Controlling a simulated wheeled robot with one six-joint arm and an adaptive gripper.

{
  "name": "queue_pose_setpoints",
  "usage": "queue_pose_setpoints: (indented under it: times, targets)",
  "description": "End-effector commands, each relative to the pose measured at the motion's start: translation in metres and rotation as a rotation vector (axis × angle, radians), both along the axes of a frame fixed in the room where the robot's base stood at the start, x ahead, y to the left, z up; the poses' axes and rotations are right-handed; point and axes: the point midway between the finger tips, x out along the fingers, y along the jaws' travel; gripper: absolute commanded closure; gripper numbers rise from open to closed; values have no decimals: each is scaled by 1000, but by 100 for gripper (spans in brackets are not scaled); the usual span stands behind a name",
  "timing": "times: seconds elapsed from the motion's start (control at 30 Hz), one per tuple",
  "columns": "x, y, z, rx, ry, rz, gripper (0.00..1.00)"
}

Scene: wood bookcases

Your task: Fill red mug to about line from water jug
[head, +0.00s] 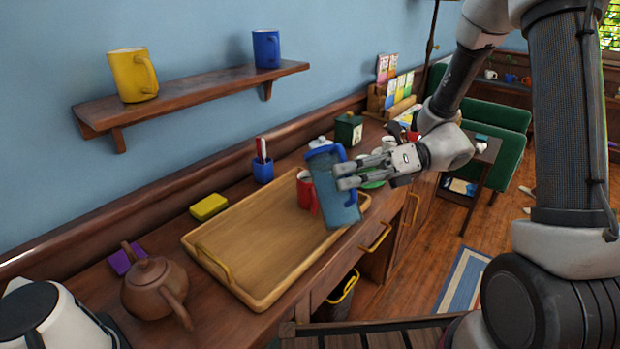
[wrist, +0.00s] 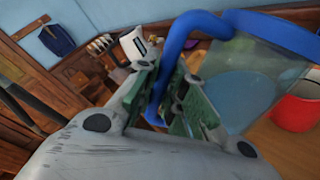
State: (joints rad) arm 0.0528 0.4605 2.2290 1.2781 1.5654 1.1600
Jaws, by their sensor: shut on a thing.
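The water jug (head: 332,190) is a clear bluish jug with a blue rim and blue handle. My gripper (head: 345,177) is shut on its handle, which also shows between the fingers in the wrist view (wrist: 160,97). The jug is slightly tilted, over the right end of the wooden tray; I cannot tell whether its base touches the tray. Bluish water (wrist: 246,98) shows inside the jug. The red mug (head: 305,190) stands on the tray just left of the jug, partly hidden by it. It also shows at the right of the wrist view (wrist: 297,112). Its inside and line are hidden.
The tray (head: 235,262) is otherwise bare. A brown teapot (head: 153,285), yellow sponge (head: 208,206) and blue pen cup (head: 263,170) stand around it. A green tin (head: 348,130) is behind the jug. A wall shelf (head: 190,97) holds a yellow and a blue mug.

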Motion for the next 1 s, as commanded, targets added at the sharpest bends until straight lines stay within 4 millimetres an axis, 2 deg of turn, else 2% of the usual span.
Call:
queue_pose_setpoints:
  times: [1.0]
  targets:
    - [7, 3, 2, -38, 104, 0, 100]
